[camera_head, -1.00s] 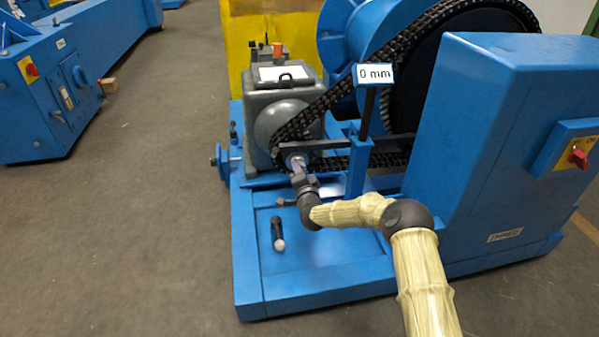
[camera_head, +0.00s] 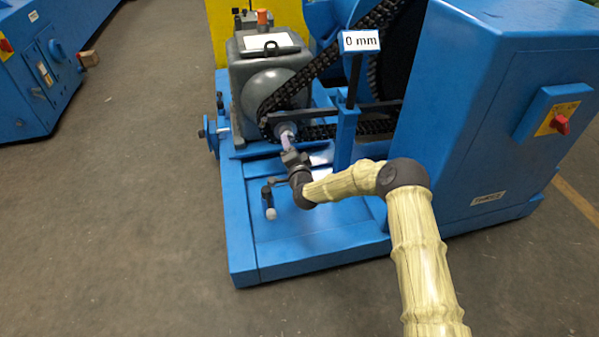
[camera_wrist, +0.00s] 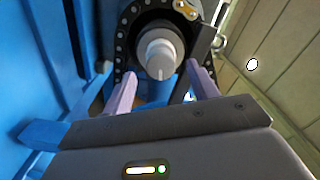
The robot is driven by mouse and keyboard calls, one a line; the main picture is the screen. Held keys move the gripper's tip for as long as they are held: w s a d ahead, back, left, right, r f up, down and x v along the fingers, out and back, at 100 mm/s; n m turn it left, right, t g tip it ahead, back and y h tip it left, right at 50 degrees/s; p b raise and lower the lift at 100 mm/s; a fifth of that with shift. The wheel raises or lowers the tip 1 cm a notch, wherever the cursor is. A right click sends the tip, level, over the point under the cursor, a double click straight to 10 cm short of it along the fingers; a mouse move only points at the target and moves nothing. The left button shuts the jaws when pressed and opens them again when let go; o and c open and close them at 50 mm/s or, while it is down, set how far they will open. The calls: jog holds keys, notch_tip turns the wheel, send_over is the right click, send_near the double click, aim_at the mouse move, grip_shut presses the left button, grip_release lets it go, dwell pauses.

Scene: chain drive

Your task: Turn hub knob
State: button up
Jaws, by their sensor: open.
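The hub knob (camera_head: 284,129) is a small pale grey round piece at the centre of the small chain wheel, low on the machine's front. In the wrist view the knob (camera_wrist: 162,56) faces me as a stepped grey cylinder with a thin line on its face. My gripper (camera_head: 287,142) is just in front of it. In the wrist view the two pale purple fingers of my gripper (camera_wrist: 162,78) stand apart, one to each side and below the knob. I cannot tell whether the fingertips reach past the knob's face.
The black chain (camera_head: 300,83) runs around the wheel. A post with a "0 mm" sign (camera_head: 360,41) stands right of the knob. A black handle with a pale end (camera_head: 268,201) is on the blue base (camera_head: 300,258). A blue cabinet (camera_head: 450,110) rises at right.

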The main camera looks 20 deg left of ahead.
jog(key=p+v, duration=0.5)
jog(key=v, duration=0.8)
jog(key=shift+s+p, duration=0.35)
jog(key=shift+d, duration=0.15)
